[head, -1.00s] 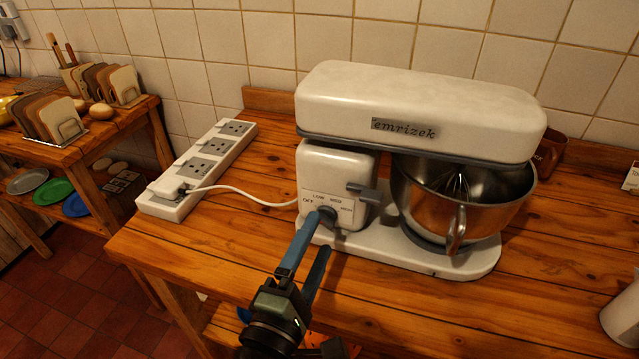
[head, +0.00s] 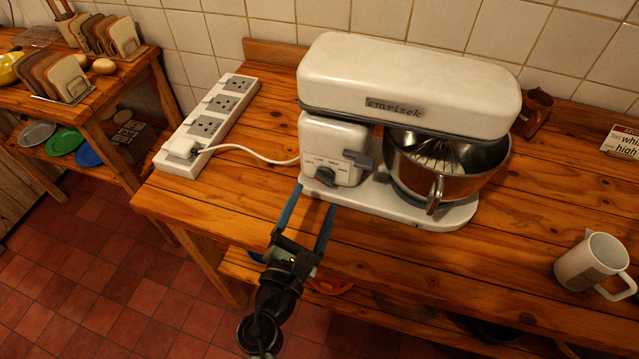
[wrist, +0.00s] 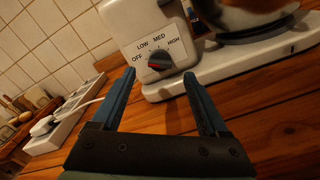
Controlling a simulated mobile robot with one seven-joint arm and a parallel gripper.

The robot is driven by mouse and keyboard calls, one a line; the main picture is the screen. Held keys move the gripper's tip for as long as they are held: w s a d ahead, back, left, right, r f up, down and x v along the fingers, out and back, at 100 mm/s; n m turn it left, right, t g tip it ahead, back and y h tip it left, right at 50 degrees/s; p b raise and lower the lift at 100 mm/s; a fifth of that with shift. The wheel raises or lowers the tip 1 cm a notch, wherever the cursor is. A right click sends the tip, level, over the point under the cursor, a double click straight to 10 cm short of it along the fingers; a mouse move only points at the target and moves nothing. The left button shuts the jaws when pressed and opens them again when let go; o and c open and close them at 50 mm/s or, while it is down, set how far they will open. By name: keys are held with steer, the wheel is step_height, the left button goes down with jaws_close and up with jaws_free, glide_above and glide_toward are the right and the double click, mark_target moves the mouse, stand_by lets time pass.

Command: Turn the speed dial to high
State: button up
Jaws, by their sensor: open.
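The white mixer (head: 410,85) stands on the wooden counter with a dark speed dial (head: 325,175) on its front panel. In the wrist view the dial (wrist: 160,61) shows a small red mark, with OFF, LOW, MED and HIGH printed around it. I cannot tell for certain which label the mark points to. My gripper (head: 314,198) is open and empty, in front of and below the dial. In the wrist view the two fingers of my gripper (wrist: 159,74) lie either side of the dial, apart from it.
A steel bowl (head: 455,172) with a whisk sits under the mixer head. A white power strip (head: 212,122) lies left, with the mixer's cord (head: 255,152) plugged in. A white mug (head: 590,262) and a card (head: 621,141) stand right. The counter's front is clear.

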mark_target(323, 182)
steer(key=shift+x, duration=2.2)
jaws_close()
